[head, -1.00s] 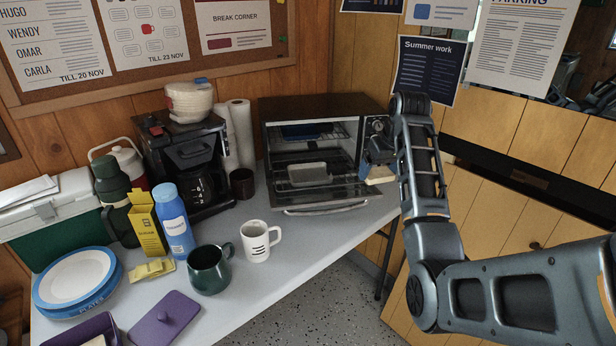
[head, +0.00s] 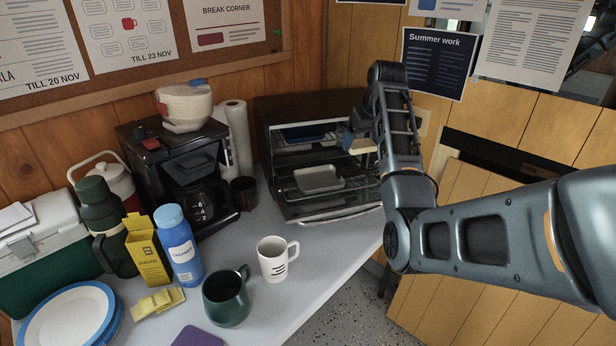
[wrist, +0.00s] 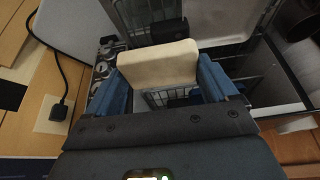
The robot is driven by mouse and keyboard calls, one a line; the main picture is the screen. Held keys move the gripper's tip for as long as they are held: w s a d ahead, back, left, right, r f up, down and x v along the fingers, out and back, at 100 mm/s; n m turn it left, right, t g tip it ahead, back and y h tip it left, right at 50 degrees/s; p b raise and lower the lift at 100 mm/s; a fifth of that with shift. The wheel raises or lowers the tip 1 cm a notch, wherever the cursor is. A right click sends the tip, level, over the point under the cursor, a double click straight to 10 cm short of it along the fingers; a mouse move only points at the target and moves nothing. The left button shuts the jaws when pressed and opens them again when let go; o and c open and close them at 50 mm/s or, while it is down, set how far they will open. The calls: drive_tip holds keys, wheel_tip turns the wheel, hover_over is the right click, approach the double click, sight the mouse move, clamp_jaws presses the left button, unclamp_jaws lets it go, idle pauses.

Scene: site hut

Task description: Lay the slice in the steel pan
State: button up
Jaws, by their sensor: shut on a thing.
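The pale bread slice (wrist: 158,63) is held between the two blue fingers of my gripper (wrist: 163,85) in the wrist view. In the head view the slice (head: 362,147) shows just left of my forearm, at the right side of the toaster oven's opening. My gripper (head: 352,138) there is partly hidden by my arm. The light grey steel pan (head: 319,180) lies on the lower rack of the open toaster oven (head: 275,150), left of and below the slice. The slice is apart from the pan. A dark blue tray (head: 303,133) sits on the upper rack.
The oven door (head: 330,206) is folded down at the front. A white mug (head: 272,260) and a green mug (head: 226,298) stand on the table before it. The coffee maker (head: 185,165), paper towel roll (head: 238,135) and brown cup (head: 244,192) are left of the oven.

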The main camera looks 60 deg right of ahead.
drive_tip(key=p, duration=0.1)
hover_over(318, 180)
drive_tip(key=s, duration=0.1)
drive_tip(key=f, duration=0.4)
drive_tip(key=a+f, duration=0.1)
drive_tip(key=f, duration=0.1)
drive_tip(key=shift+s+f, duration=0.1)
drive_tip(key=shift+f, duration=0.4)
drive_tip(key=shift+f+p, duration=0.45)
drive_tip(key=shift+f, duration=1.45)
drive_tip(key=shift+f, duration=0.1)
drive_tip(key=o, duration=0.8)
drive_tip(key=v, duration=1.2)
drive_tip(key=shift+d, duration=0.1)
